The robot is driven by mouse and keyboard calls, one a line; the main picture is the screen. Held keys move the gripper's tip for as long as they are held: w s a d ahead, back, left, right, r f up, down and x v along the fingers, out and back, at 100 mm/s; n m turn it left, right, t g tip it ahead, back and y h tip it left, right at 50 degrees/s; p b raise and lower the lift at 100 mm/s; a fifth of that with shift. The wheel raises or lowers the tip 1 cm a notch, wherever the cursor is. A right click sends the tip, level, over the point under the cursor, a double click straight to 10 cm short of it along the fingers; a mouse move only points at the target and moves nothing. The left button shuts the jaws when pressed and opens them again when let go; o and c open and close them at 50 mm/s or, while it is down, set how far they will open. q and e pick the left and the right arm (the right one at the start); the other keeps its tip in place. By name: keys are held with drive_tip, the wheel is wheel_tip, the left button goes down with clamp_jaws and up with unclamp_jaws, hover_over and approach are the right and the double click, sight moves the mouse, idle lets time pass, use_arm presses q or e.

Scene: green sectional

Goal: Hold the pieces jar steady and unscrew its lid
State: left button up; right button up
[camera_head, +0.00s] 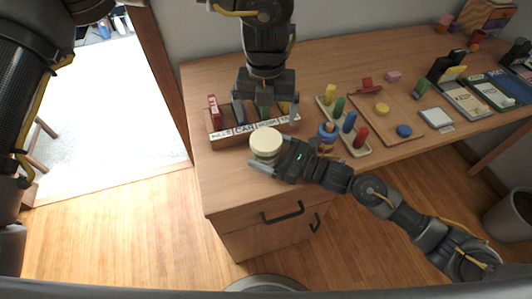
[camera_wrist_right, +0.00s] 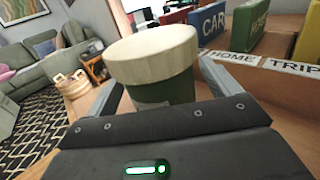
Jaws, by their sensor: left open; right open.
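The pieces jar (camera_head: 264,158) has a green body and a wide cream lid (camera_head: 266,141). It stands upright near the desk's front left edge. The jar (camera_wrist_right: 165,92) and its lid (camera_wrist_right: 152,55) also fill the middle of the right wrist view. My right gripper (camera_head: 268,156) is open, with one finger on each side of the jar body below the lid; I cannot tell whether the fingers touch it. My left gripper (camera_head: 266,98) is open and points down over the wooden rack behind the jar, apart from the lid. Its fingertips are hard to make out.
A wooden rack (camera_head: 226,139) with labelled compartments stands just behind the jar. A peg board (camera_head: 358,151) with coloured pegs and a wooden board (camera_head: 384,124) lie to the right. Cards and a white square (camera_head: 436,117) are farther right. The desk's front edge is close to the jar.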

sight(266, 139)
drive_tip(key=c, duration=1.8)
use_arm(q)
drive_tip(key=shift+m, duration=0.3)
use_arm(e)
clamp_jaws()
use_arm(q)
drive_tip(key=m, duration=1.9)
drive_tip(key=shift+m, duration=0.3)
drive_tip(key=m, duration=0.6)
drive_tip(key=shift+m, duration=0.3)
drive_tip(key=shift+f, duration=4)
